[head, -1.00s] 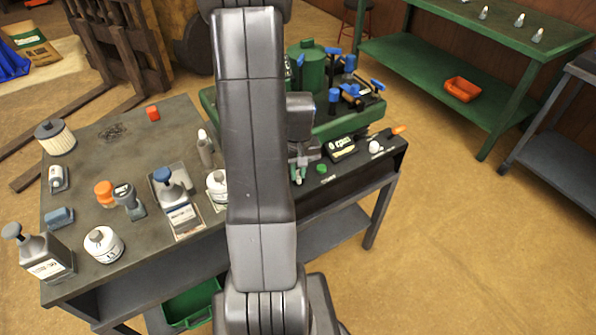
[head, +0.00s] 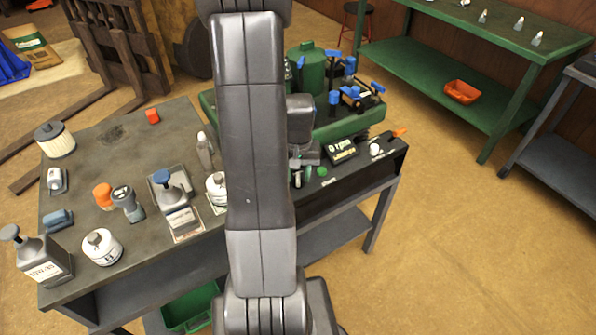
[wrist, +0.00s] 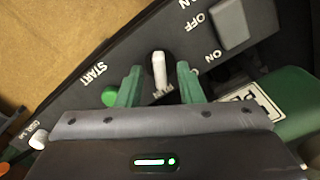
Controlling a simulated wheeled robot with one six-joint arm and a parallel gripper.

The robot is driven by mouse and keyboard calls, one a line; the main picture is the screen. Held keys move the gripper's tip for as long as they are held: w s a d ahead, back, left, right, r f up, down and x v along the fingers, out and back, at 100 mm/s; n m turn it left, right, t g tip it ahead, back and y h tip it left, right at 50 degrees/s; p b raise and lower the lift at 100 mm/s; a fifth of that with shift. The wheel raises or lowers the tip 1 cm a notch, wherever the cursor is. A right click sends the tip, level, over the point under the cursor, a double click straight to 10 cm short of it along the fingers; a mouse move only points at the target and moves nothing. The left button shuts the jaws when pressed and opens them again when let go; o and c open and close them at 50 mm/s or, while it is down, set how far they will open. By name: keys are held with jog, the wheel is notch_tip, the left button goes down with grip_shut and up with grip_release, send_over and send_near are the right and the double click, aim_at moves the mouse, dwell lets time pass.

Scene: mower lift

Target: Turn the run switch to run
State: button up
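The run switch is a white lever (wrist: 159,70) on a dark round base on the black control panel (wrist: 75,72). In the wrist view it stands nearly upright in the picture, with a partly hidden label near its lower end. My gripper (wrist: 159,72) is open, its two green fingers on either side of the lever with a visible gap on each side.
A green button (wrist: 109,96) marked START sits just left of the fingers. A grey OFF/ON rocker (wrist: 228,22) is at upper right. A white knob (head: 375,150), orange lever (head: 398,133) and small display (head: 341,149) lie along the panel. Bottles and parts crowd the bench (head: 95,165).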

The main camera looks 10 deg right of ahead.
aim_at(298, 177)
notch_tip(298, 177, up, 14)
jog(key=p, duration=0.1)
dwell(0.4)
jog(key=shift+f, duration=0.1)
notch_tip(298, 177, down, 14)
jog(key=shift+r+b, duration=0.15)
jog(key=shift+b, duration=0.35)
jog(key=shift+n, duration=0.3)
dwell(0.5)
